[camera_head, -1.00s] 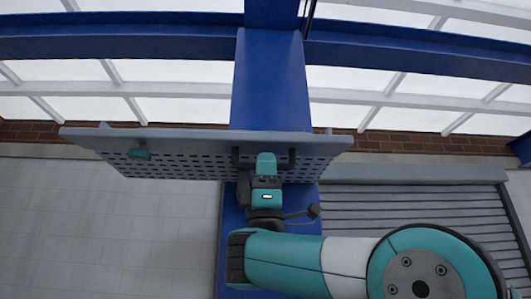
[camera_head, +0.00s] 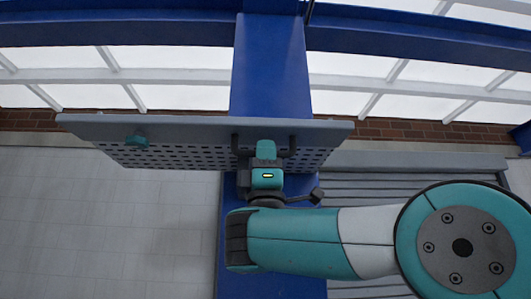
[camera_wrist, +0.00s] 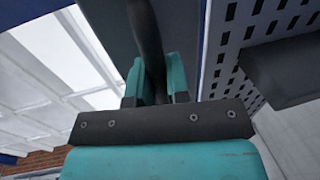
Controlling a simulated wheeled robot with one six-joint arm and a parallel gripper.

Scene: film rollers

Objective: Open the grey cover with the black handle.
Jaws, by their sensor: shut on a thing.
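The grey cover (camera_head: 190,128) is a wide panel with rows of dark holes on its face, in the upper middle of the head view, tilted toward me in front of the blue post. The black handle (camera_head: 293,146) stands out from its right half. My teal gripper (camera_head: 265,148) is at the middle of the handle, hiding part of it. In the wrist view, the handle (camera_wrist: 146,35) runs between the two teal fingers, which are shut on it. The perforated face of the cover (camera_wrist: 224,50) shows to the right there.
A teal knob (camera_head: 136,141) sits on the left part of the cover. The blue post (camera_head: 270,75) rises behind it. A grey slatted surface (camera_head: 385,177) lies to the right, partly behind my arm. The tiled floor (camera_head: 100,230) at the left is clear.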

